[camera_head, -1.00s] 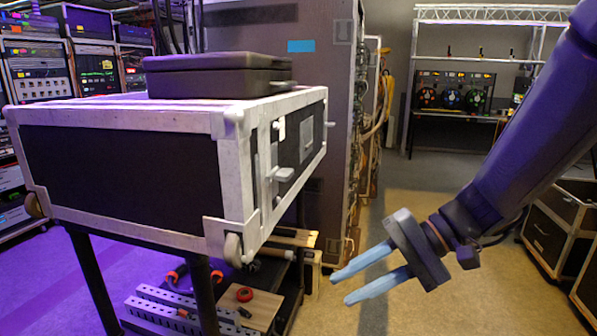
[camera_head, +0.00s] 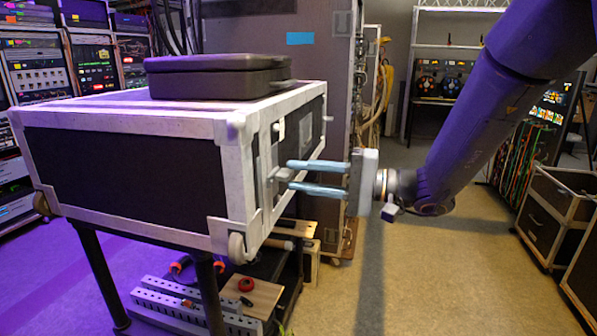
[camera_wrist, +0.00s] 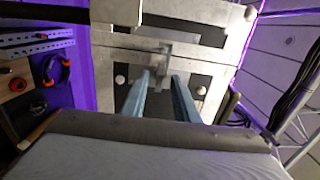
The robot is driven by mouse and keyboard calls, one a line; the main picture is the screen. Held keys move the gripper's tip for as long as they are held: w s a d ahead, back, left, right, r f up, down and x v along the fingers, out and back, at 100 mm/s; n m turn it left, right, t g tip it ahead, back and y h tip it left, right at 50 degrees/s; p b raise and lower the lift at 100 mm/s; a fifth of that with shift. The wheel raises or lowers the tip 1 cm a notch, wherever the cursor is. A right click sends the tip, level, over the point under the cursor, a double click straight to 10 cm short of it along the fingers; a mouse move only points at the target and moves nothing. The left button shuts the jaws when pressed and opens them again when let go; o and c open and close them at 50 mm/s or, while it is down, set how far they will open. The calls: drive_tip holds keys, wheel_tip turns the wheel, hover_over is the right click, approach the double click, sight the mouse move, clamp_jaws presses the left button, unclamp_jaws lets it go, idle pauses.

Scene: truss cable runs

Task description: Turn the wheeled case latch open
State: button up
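The wheeled case (camera_head: 120,170) is black with pale metal edging and stands on a dark stand at the left. Its latch (camera_head: 272,180) is a small grey handle on the panel facing my gripper. My gripper (camera_head: 289,175) is open, with two pale blue fingers pointing at the latch, one a little above the other. In the wrist view the latch (camera_wrist: 162,62) lies ahead, between the line of the two fingertips (camera_wrist: 160,76). I cannot tell whether the fingers touch it.
A flat black case (camera_head: 220,76) lies on top of the wheeled case. A lower shelf holds a perforated metal rail (camera_head: 185,312) and a red ring (camera_head: 245,285).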

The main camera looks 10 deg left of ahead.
drive_tip(key=shift+a, duration=0.5)
drive_tip(key=shift+c, duration=0.4)
clamp_jaws()
